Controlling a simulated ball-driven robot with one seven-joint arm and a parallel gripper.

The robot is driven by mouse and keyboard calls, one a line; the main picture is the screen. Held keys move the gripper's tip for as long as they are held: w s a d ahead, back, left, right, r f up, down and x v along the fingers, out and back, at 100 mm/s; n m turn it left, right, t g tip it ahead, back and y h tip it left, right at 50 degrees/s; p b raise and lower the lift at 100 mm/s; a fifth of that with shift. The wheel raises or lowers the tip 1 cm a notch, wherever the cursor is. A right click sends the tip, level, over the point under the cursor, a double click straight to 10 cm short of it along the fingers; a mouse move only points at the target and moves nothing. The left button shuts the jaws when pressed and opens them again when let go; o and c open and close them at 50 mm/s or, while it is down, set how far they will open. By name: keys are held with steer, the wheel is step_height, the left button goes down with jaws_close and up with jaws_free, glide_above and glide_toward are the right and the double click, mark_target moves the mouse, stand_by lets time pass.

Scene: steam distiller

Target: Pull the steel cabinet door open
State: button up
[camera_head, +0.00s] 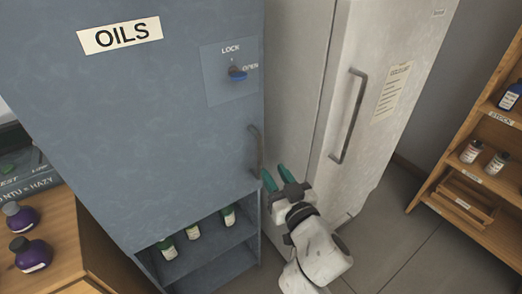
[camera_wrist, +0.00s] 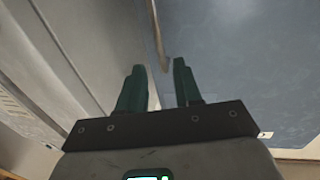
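The blue-grey steel cabinet (camera_head: 150,120) marked OILS stands at left in the head view, its door shut. A lock knob (camera_head: 237,73) sits on a plate with LOCK and OPEN marks, close to the OPEN mark. The bar handle (camera_head: 256,150) is upright near the door's right edge. My gripper (camera_head: 273,177) is open and empty, just below and right of the handle. In the wrist view the handle (camera_wrist: 158,35) lies ahead of the two green fingertips (camera_wrist: 158,72), roughly in line with the gap. I see no contact.
A white cabinet (camera_head: 330,60) with its own long handle (camera_head: 349,116) stands close at right. Wooden shelves (camera_head: 480,150) stand at far right. Floor (camera_head: 395,225) shows clear in front.

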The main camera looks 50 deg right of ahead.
mark_target(261, 152)
steer(key=p+x, duration=0.2)
steer(key=x, duration=0.7)
steer(key=shift+w+d, duration=0.25)
steer(key=shift+w, duration=0.1)
jaws_close()
